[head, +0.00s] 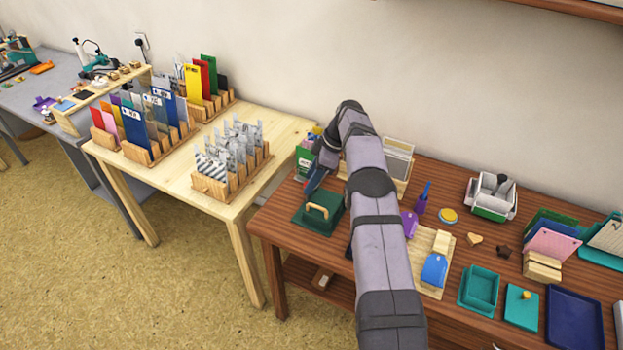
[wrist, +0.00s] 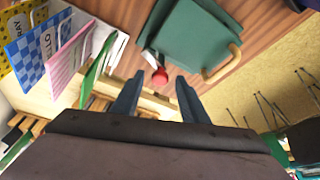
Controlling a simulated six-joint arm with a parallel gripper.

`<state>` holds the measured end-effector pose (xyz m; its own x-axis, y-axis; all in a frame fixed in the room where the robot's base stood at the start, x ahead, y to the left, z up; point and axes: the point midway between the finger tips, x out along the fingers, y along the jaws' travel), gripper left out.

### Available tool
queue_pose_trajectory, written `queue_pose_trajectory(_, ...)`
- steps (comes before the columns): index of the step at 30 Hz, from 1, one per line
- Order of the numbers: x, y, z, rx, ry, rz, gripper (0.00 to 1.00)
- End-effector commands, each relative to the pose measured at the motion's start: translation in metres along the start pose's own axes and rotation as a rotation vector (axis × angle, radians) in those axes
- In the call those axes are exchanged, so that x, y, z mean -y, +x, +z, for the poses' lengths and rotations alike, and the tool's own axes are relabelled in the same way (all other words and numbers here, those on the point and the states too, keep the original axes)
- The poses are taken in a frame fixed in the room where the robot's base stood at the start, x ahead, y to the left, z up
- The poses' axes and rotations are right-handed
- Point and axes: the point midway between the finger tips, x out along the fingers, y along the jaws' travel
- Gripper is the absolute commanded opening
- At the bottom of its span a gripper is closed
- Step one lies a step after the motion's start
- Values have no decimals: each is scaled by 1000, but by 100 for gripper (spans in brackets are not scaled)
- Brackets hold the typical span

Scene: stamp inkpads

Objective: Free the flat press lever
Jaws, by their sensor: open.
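The green flat press (head: 318,222) with a light wooden handle (head: 317,209) sits at the left end of the brown table. It also shows at the top of the wrist view (wrist: 195,45). A red-knobbed lever (wrist: 160,77) sticks out beside the green press in the wrist view; I cannot see it in the head view. My gripper (wrist: 161,80) is open, its two dark fingers on either side of the red knob. I cannot tell whether the knob is between the fingertips or just beyond them. In the head view my gripper (head: 316,180) hangs above the press, partly hidden by my arm.
A green box of cards (head: 305,161) stands just behind the press. Colored cards (wrist: 62,42) stand upright left of my gripper in the wrist view.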

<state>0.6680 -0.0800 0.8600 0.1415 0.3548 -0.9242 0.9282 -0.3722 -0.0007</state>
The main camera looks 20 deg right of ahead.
Motion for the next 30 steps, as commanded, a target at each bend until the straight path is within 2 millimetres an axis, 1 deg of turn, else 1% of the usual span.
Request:
queue_pose_trajectory(5,-1,-9,0,-1,0,3,40)
queue_pose_trajectory(8,-1,-21,0,-1,-1,5,40)
queue_pose_trajectory(15,-1,-55,0,0,-1,4,40)
queue_pose_trajectory(18,-1,-65,0,0,0,2,40)
queue_pose_trajectory(23,0,-72,0,0,0,0,40)
queue_pose_trajectory(30,0,-73,0,0,0,0,40)
